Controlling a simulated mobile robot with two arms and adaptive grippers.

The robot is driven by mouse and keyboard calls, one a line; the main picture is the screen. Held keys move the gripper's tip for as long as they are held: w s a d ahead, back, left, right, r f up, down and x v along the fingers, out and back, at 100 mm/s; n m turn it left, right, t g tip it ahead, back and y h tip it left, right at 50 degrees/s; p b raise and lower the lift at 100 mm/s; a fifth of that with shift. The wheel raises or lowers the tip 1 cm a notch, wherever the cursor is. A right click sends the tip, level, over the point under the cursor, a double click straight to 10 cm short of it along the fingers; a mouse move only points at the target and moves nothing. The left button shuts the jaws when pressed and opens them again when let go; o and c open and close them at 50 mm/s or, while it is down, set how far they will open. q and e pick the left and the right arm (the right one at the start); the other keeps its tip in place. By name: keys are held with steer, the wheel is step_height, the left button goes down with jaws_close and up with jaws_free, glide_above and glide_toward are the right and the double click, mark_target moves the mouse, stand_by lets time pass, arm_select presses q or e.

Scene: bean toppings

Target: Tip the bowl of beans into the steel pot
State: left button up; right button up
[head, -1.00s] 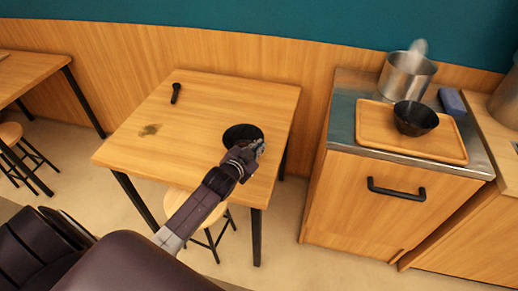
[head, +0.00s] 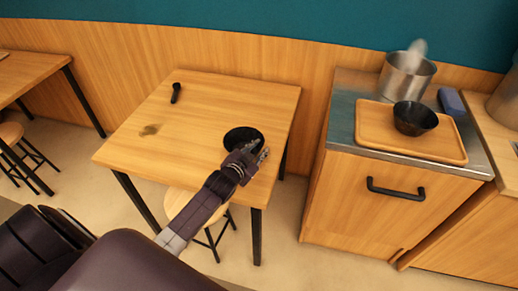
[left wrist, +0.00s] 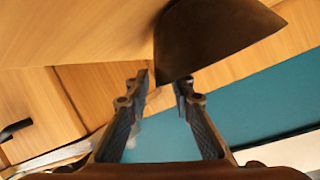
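A black bowl (head: 240,135) stands on the wooden table, its front right side partly hidden by my left gripper. Its inside looks dark, and I cannot make out beans. My left gripper (head: 261,149) is at the bowl's near right side with its fingers apart. In the left wrist view the bowl's dark wall (left wrist: 205,40) reaches down to the gap between the open fingertips (left wrist: 163,82); I cannot tell whether they touch it. The steel pot (head: 405,82) stands at the back of the counter on the right, with white steam above. My right gripper is out of view.
A second black bowl (head: 414,119) sits on a wooden tray (head: 375,136) in front of the pot. A blue item (head: 451,101) lies beside the tray. The table (head: 195,110) also holds a small black object (head: 176,93). A floor gap separates table and counter.

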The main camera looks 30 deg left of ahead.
arm_select(q)
steer(key=shift+f, duration=0.2)
steer(key=shift+b+v, duration=0.5)
steer(key=shift+v, duration=3.45)
steer(key=shift+f, duration=0.15)
